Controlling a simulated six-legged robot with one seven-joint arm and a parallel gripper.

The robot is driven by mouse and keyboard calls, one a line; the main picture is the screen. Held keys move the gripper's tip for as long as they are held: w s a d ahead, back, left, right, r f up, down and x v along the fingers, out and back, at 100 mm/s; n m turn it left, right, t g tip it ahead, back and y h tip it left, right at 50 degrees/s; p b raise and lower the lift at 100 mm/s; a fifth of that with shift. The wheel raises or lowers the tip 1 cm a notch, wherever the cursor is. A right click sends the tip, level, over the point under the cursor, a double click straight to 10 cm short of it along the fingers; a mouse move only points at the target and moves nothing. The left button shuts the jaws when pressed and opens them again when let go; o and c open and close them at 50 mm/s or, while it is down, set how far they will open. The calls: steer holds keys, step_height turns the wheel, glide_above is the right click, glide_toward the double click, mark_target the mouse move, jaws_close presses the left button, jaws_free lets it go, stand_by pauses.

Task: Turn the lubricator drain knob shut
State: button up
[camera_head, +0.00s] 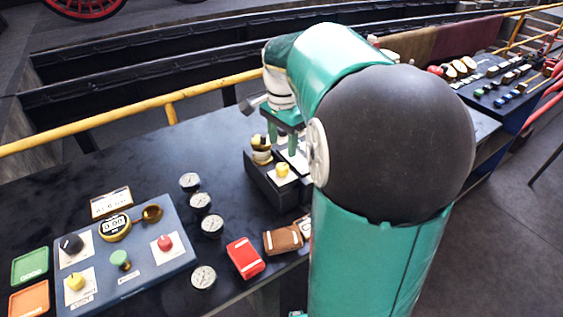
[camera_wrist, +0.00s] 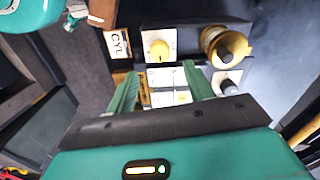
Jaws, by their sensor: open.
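A dark block (camera_head: 268,189) on the bench carries a yellow knob (camera_head: 283,170) on a white plate and a brass cup (camera_head: 261,150). In the wrist view the yellow knob (camera_wrist: 158,48) is ahead of my fingertips, with the brass cup (camera_wrist: 225,47) to its right. A dark knob (camera_wrist: 228,87) on a pale plate sits below the cup, right of my right finger. I cannot tell which knob is the lubricator drain. My gripper (camera_head: 282,142) is open above the block; its green fingers (camera_wrist: 162,80) have a white labelled plate between them, no knob visibly held.
A blue-grey control panel (camera_head: 130,285) with several knobs stands at the front left. Several gauges (camera_head: 200,202), a red box (camera_head: 245,258) and a brown box (camera_head: 283,239) lie between. A yellow rail (camera_head: 130,113) runs behind. My arm hides the bench's right part.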

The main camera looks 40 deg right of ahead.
mark_target(282, 166)
step_height(282, 166, down, 8)
steer(key=shift+r, duration=0.15)
steer(key=c, duration=1)
